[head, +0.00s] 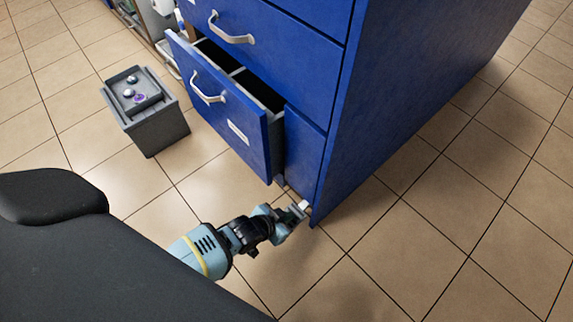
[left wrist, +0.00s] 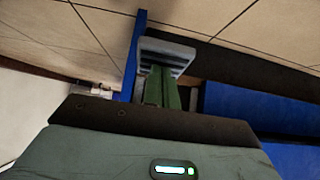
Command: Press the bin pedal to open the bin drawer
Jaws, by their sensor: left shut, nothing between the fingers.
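The blue cabinet (head: 420,90) has its lower drawer (head: 215,105) standing out, with a handle, a white label and dark compartments inside. My left gripper (head: 292,214) is low by the floor at the cabinet's bottom front corner. A small pale piece (head: 304,205), which looks like the pedal, shows at its tip. In the left wrist view, my left gripper's fingers (left wrist: 161,88) are together and empty, and a grey ridged plate (left wrist: 168,55), apparently the pedal, is right at their tips. I cannot tell whether they touch it or how far it is pressed. My right gripper is out of view.
A grey box (head: 150,125) with small round items on top stands on the tiled floor left of the drawer. An upper drawer (head: 270,45) is closed. Shelving with items stands at the top left. The floor right of the cabinet is clear.

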